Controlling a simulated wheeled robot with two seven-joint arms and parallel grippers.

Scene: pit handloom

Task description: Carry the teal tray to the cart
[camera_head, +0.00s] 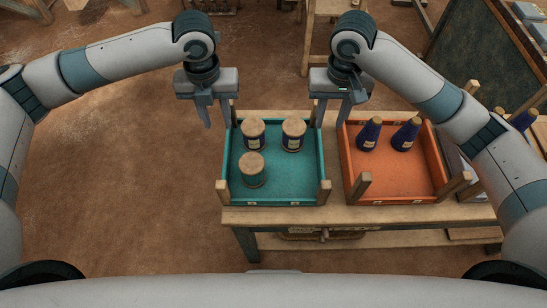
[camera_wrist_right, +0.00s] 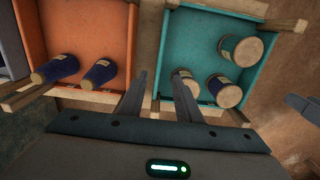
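The teal tray (camera_head: 274,187) sits on a wooden bench (camera_head: 290,216), with wooden posts at its corners. It holds three spools (camera_head: 252,170) with pale tops. My left gripper (camera_head: 217,120) is open and empty by the tray's far left corner. My right gripper (camera_head: 331,118) hangs at its far right corner. In the right wrist view its two fingers (camera_wrist_right: 157,105) are apart, with the tray's side (camera_wrist_right: 163,70) showing between and beyond them. I cannot tell whether they touch it. No cart can be made out for certain.
An orange tray (camera_head: 394,187) with two blue cones (camera_head: 405,134) stands just right of the teal tray on the same bench. Wooden frames (camera_head: 322,12) stand at the back. A dark board (camera_head: 480,50) leans at the far right. The earthen floor at left is clear.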

